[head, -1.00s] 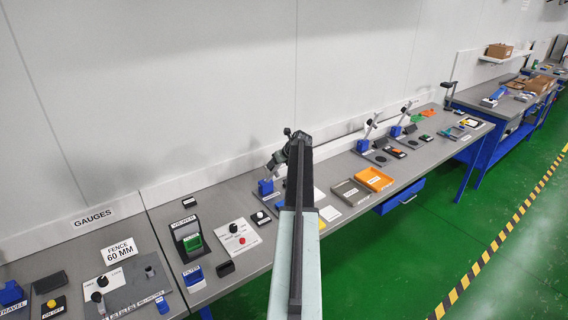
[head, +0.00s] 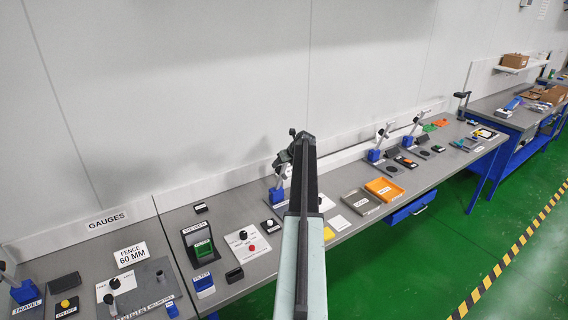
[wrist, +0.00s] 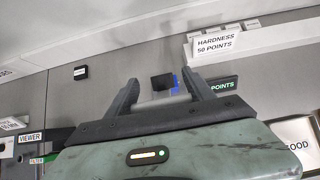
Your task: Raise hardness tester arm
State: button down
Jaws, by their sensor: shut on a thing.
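The hardness tester (head: 277,194) stands on the bench with a blue base and a pale arm, partly hidden behind my arm in the head view. My gripper (head: 291,148) is at the upper part of this tester. In the wrist view my gripper (wrist: 162,95) has its two dark fingers shut on the tester's arm, whose pale grey bar (wrist: 165,103) spans between them. A black block and a bit of blue show just beyond the bar. A sign (wrist: 217,42) reading HARDNESS 50 POINTS stands behind, with a POINTS display (wrist: 222,85) to the right.
The green-and-black viewer (head: 197,240) and a white control panel (head: 246,241) are left of my arm. Grey (head: 361,200) and orange (head: 385,189) trays lie to the right. Two similar stands are further along the bench. The green floor in front is clear.

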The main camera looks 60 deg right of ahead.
jog(key=c, duration=0.5)
grip_release()
jog(key=shift+w, duration=0.15)
jog(key=shift+o, duration=0.7)
jog(key=shift+w+f, duration=0.1)
jog(key=shift+f, duration=0.05)
jog(key=p+v, duration=0.6)
jog(key=v, duration=0.2)
